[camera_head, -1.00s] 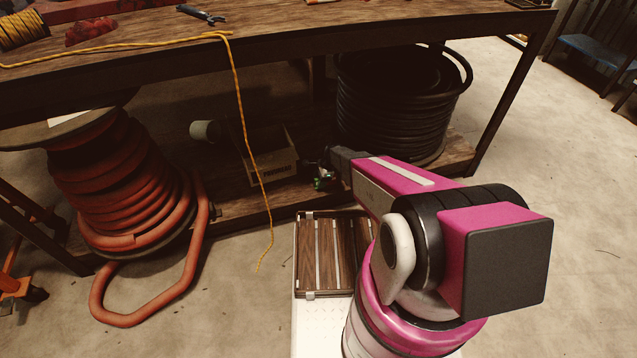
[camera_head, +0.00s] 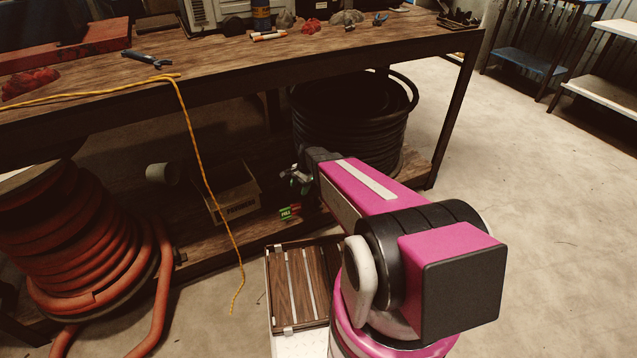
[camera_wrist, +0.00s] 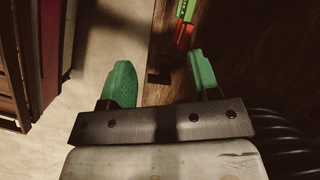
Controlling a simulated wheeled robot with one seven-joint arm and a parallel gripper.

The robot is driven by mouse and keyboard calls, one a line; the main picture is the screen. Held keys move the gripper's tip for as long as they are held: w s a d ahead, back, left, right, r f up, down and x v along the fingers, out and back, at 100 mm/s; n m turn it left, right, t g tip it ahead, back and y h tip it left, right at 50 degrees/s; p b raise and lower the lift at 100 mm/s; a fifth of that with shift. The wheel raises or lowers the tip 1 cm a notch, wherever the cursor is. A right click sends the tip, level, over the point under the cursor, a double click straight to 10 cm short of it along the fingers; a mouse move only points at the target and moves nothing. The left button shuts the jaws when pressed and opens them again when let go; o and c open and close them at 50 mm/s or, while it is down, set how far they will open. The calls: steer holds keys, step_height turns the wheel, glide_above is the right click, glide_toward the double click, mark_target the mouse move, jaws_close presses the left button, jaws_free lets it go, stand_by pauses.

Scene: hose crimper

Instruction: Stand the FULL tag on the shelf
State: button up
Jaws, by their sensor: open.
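The FULL tag (camera_head: 286,212) is small, green with a red part beside it. It is at the front of the bench's wooden lower shelf (camera_head: 215,238), right of the carton, and appears upright. The wrist view shows a green and red piece of it (camera_wrist: 186,10) at the top edge, cut off by the frame. My gripper (camera_head: 294,180) is above the tag in the head view. Its green fingers (camera_wrist: 162,78) are apart with nothing between them.
A cardboard carton (camera_head: 236,202) sits left of the tag. A black hose coil (camera_head: 350,125) stands to the right. A yellow cord (camera_head: 203,165) hangs in front of the shelf. A red hose reel (camera_head: 75,240) is at left. A slatted wooden rack (camera_head: 300,285) is below my arm.

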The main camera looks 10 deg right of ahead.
steer(key=s+d+r+n+h, duration=0.1)
steer(key=s+d+r+n, duration=0.1)
steer(key=s+r, duration=0.3)
steer(key=s+d+r+n+h, duration=0.1)
steer(key=s+d+r+n, duration=0.2)
steer(key=s+r+n, duration=0.2)
steer(key=s+d+r+n+t+h, duration=0.1)
steer(key=s+d+r+n, duration=0.2)
steer(key=s+r, duration=0.3)
steer(key=shift+d+r+n, duration=0.15)
steer(key=shift+r+n, duration=0.15)
steer(key=shift+r, duration=0.65)
